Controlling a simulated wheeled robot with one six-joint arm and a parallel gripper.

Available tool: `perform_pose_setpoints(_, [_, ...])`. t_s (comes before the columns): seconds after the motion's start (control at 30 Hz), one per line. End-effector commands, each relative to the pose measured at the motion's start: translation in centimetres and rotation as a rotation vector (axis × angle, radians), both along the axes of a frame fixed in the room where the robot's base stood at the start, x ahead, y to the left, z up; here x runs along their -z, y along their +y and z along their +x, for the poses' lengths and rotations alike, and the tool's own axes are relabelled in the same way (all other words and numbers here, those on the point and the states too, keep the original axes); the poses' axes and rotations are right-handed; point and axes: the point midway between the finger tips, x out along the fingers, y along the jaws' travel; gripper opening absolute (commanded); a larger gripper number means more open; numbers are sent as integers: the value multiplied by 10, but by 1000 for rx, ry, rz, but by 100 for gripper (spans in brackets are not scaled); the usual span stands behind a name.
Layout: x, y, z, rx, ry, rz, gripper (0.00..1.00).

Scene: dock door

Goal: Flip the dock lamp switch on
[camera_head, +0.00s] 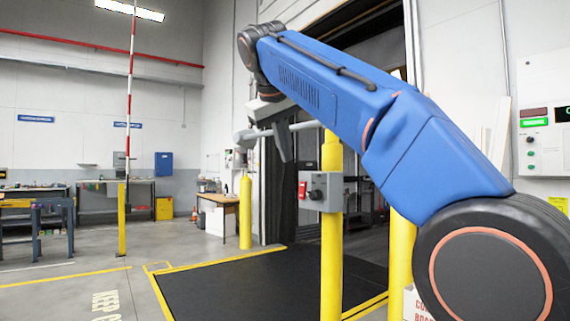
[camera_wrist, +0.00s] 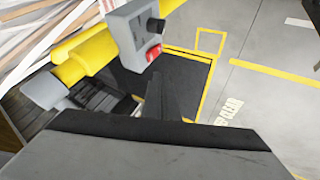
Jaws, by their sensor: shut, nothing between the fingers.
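A grey control box (camera_head: 328,190) is on a yellow post (camera_head: 331,245) in the head view. A red switch (camera_head: 302,189) and a black knob (camera_head: 316,195) are on it. The wrist view also shows the box (camera_wrist: 128,38), red switch (camera_wrist: 153,52) and knob (camera_wrist: 155,25). Whether the switch is on or off is too small to tell. My gripper (camera_head: 286,158) is shut and empty, pointing down, above and left of the box in the head view. In the wrist view its fingers (camera_wrist: 161,75) appear below the red switch, apart from it. A grey lamp-like arm (camera_head: 305,126) reaches left from the post.
A second yellow post (camera_head: 401,255) stands to the right, and a wall panel (camera_head: 545,130) with buttons is at far right. A black floor plate (camera_head: 255,285) with yellow edges lies below. Workbenches (camera_head: 115,205) stand at the far left. Open floor lies left of the plate.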

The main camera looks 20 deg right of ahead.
Motion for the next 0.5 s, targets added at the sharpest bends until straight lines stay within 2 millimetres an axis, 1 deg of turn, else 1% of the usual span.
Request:
perform_pose_setpoints(0.1, [-17,3,-8,0,-2,1,0])
perform_pose_setpoints(0.2, [-28,4,-14,1,-2,0,0])
perform_pose_setpoints(0.4, [-40,6,-20,0,-1,0,0])
perform_pose_setpoints(0.5, [-41,6,-21,0,0,0,0])
